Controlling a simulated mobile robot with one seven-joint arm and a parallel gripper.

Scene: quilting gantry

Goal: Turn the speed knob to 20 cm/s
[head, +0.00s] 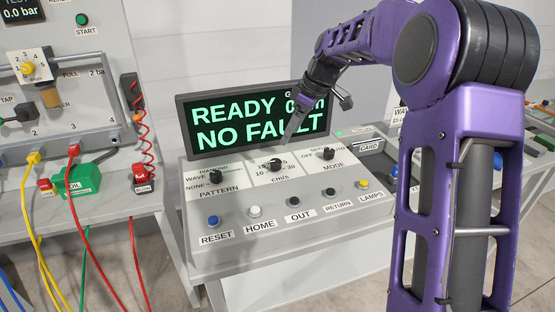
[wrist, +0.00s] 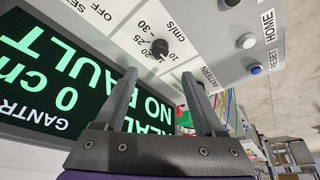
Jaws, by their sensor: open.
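The speed knob (head: 275,165) is a small black knob on the middle plate of the grey console, marked cm/s with a scale running from 10 to 30. It also shows in the wrist view (wrist: 159,48), just beyond the fingertips. I cannot read its pointer surely. My gripper (head: 287,142) hangs above and slightly behind the knob, in front of the display. In the wrist view its two fingers (wrist: 160,78) are spread apart with nothing between them, and they appear clear of the knob.
The display (head: 253,117) reads READY and NO FAULT. The PATTERN knob (head: 215,177) stands left of the speed knob and the MODE knob (head: 328,154) right. A row of buttons, including RESET (head: 213,220) and HOME (head: 255,211), lies in front. A hose panel (head: 70,110) stands at left.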

